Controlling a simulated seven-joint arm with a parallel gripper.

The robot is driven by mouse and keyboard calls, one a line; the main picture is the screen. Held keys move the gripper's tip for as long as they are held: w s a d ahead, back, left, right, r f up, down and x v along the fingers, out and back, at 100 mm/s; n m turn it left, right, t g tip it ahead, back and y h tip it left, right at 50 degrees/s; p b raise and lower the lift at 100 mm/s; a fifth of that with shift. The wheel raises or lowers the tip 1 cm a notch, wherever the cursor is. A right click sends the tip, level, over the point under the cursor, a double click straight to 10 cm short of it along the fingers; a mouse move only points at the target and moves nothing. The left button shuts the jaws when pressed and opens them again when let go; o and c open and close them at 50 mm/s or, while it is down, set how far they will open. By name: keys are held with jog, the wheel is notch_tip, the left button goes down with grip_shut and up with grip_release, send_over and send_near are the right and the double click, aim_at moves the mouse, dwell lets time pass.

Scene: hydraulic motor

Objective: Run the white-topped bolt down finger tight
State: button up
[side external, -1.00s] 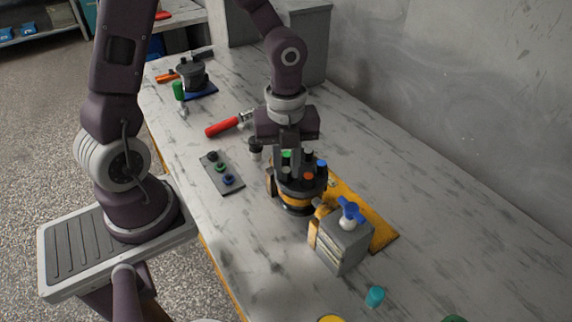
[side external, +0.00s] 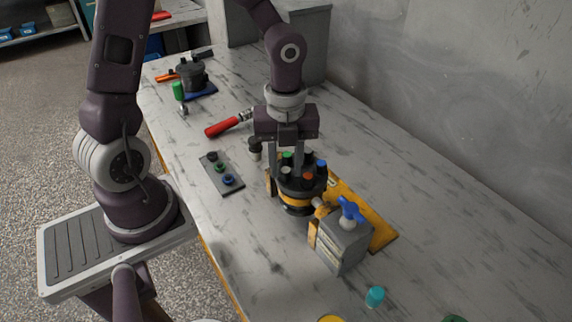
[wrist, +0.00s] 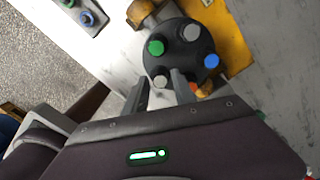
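The hydraulic motor (side external: 296,196) is a dark round housing with a yellow band, standing upright on the table. Its top carries a ring of bolts with coloured heads. The white-topped bolt (side external: 285,173) is at the front left of the ring, and in the wrist view its pale head (wrist: 160,81) shows between my finger tips. My gripper (wrist: 161,90) is open, with a finger on each side of that head and visible gaps between. Whether the fingers are level with the head or above it is hard to tell. The bolt's shank is hidden in the housing.
Green (wrist: 156,47), blue (wrist: 211,61), orange (wrist: 195,88) and grey (wrist: 192,32) heads crowd the same ring. A grey block with a blue handle (side external: 350,211) stands close at front right. A grey bolt plate (side external: 221,174) lies left, and a red-handled tool (side external: 222,127) lies behind.

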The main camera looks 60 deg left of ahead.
aim_at(286, 170)
jog(key=shift+r, duration=2)
jog(key=n, duration=0.6)
jog(key=shift+f, duration=0.3)
jog(key=n, duration=0.5)
jog(key=shift+f+n, duration=0.3)
jog(key=shift+f, duration=0.95)
jog(key=shift+f, duration=0.9)
jog(key=shift+r, duration=0.2)
